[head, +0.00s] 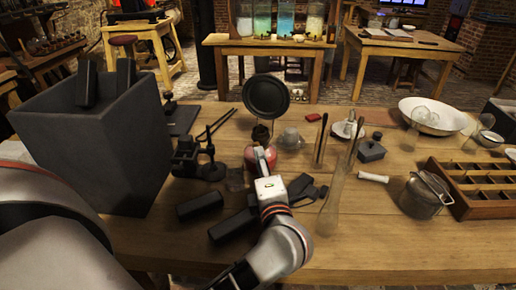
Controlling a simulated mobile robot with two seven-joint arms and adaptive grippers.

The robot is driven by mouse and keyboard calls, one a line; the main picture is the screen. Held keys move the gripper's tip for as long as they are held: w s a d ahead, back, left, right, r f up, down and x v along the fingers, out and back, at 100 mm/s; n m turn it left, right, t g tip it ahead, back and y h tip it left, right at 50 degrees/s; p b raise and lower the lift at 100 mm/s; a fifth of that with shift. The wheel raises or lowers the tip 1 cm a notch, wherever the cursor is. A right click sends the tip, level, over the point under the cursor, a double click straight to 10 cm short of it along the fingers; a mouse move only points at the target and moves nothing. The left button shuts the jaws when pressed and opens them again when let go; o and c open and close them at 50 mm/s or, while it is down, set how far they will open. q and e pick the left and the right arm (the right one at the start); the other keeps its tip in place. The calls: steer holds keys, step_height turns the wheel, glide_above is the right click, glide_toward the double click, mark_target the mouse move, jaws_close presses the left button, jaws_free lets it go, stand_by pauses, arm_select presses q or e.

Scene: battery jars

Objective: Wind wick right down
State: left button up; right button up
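A small oil lamp stands at the middle of the wooden table, with a red body (249,154) and a dark burner (261,133). A round dark disc (266,96) rises behind it. My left arm comes in from the left and bottom, and its white wrist with a green light is just in front of the lamp. My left gripper (263,158) is at the lamp's near side, overlapping the red body in the picture. Its fingertips are too small and partly hidden to tell whether they touch the lamp. The wick and its knob cannot be made out. My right gripper is not in view.
A large grey bin (105,150) stands at the left. A dark stand (210,168) and black blocks (199,206) lie near my wrist. Glassware (333,205), a metal pot (422,196), a wooden compartment tray (480,207) and a white basin (432,117) are to the right.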

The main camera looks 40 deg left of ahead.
mark_target(257, 145)
arm_select(q)
steer(key=x, duration=0.6)
steer(key=shift+a+b, duration=0.15)
steer(key=shift+b, duration=0.2)
steer(key=shift+w, duration=0.15)
jaws_close()
